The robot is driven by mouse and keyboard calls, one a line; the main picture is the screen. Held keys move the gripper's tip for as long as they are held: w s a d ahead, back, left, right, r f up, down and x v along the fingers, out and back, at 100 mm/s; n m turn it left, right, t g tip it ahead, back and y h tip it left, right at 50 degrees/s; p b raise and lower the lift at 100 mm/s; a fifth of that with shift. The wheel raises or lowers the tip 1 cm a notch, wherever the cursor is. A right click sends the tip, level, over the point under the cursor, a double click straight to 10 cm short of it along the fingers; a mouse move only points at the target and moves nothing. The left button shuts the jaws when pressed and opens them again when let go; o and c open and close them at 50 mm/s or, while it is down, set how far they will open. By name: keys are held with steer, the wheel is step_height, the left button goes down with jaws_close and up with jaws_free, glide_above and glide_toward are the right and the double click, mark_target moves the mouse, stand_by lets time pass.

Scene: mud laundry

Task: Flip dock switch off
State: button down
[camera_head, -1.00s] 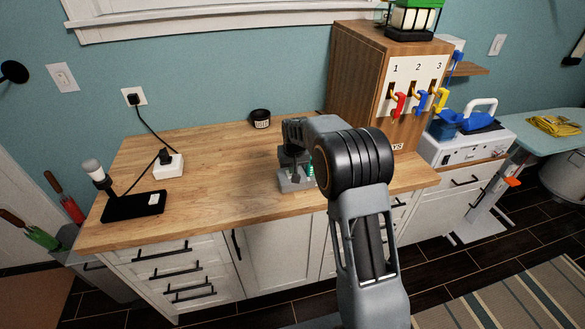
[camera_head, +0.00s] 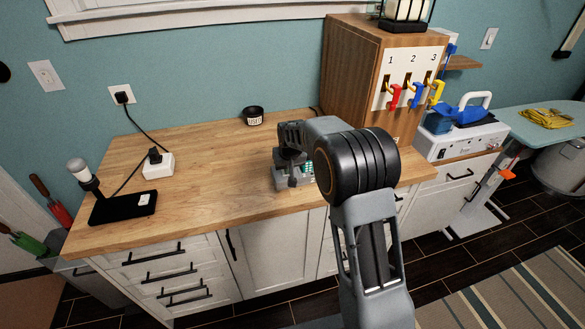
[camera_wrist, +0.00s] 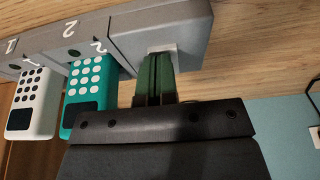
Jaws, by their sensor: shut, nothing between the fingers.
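The grey dock (camera_head: 291,183) stands near the counter's front edge in the head view, partly hidden by my arm. The wrist view shows its grey body (camera_wrist: 120,30) upside down, with printed numerals and a raised end block. A white handset (camera_wrist: 34,100) and a teal handset (camera_wrist: 90,88) sit in it. A small pale part (camera_wrist: 162,47), perhaps the switch, shows on the end block. My gripper (camera_wrist: 157,58) is shut and empty, its dark green fingertips over that pale part. I cannot tell whether they touch it or which way it is set. In the head view my gripper (camera_head: 291,166) is at the dock.
A wooden cabinet (camera_head: 350,80) with numbered hooks stands to the right of the dock. A dark cup (camera_head: 253,115) is behind it. A white box (camera_head: 158,166) with a plug and a black stand (camera_head: 124,207) are at the left. The counter (camera_head: 210,170) between is clear.

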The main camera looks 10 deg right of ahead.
steer(key=shift+a+r, duration=0.1)
steer(key=shift+a, duration=0.05)
steer(key=shift+w+r+p, duration=0.25)
steer(key=shift+w+p, duration=0.2)
steer(key=shift+w, duration=0.25)
steer(key=shift+r+p, duration=0.4)
steer(key=shift+r, duration=0.15)
steer(key=v, duration=0.1)
steer(key=p+v, duration=0.2)
steer(key=shift+w+r, duration=0.15)
steer(key=shift+w, duration=0.1)
steer(key=s+b+v, duration=0.1)
steer(key=b+v, duration=0.1)
steer(key=v, duration=0.7)
steer(key=shift+s, duration=0.45)
